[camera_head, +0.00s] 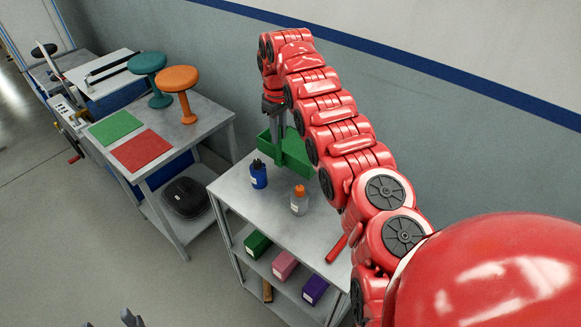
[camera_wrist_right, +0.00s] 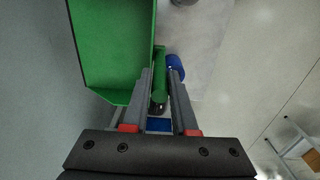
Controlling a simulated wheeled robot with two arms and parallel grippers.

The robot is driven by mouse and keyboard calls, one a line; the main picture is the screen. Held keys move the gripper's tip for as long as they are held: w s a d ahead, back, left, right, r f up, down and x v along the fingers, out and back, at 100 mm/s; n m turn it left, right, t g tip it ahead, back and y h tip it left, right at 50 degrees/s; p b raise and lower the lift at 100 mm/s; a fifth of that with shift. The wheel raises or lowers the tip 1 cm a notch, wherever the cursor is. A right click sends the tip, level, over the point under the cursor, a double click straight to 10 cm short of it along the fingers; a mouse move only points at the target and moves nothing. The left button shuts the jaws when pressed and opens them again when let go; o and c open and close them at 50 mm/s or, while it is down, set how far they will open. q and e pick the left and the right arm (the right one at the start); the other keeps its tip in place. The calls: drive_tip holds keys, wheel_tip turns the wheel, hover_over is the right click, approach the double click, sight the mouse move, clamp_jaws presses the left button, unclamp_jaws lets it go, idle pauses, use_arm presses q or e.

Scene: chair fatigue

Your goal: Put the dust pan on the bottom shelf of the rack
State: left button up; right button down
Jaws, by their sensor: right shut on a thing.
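The green dust pan (camera_head: 294,152) is at the back of the rack's top, partly behind my right arm. My right gripper (camera_head: 279,128) is shut on its green handle, which shows between the fingers (camera_wrist_right: 160,88) in the right wrist view. The pan's tray (camera_wrist_right: 112,45) lies to the left there. I cannot tell whether the pan touches the top. The grey metal rack (camera_head: 243,196) has a top and lower shelves; its bottom shelf is mostly hidden. My left gripper (camera_head: 110,321) shows only two separated dark tips at the bottom edge.
A blue bottle (camera_head: 258,174), an orange-capped bottle (camera_head: 299,201) and a red object (camera_head: 337,248) are on the rack's top. Green (camera_head: 257,244), pink (camera_head: 285,264) and purple (camera_head: 315,289) boxes sit on the shelf below. A table (camera_head: 205,118) with two stools stands left.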

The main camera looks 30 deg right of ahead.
sight(280, 155)
wheel_tip(280, 155, down, 5)
drive_tip(key=shift+r+p, duration=0.2)
drive_tip(key=shift+p, duration=0.9)
drive_tip(key=shift+f, duration=0.35)
wheel_tip(280, 155, down, 3)
drive_tip(key=shift+a+r+p, duration=0.1)
drive_tip(key=shift+r+p, duration=0.1)
drive_tip(key=shift+p, duration=0.35)
drive_tip(key=shift+f, duration=0.45)
drive_tip(key=c, duration=1.2)
unclamp_jaws()
drive_tip(key=o, duration=0.5)
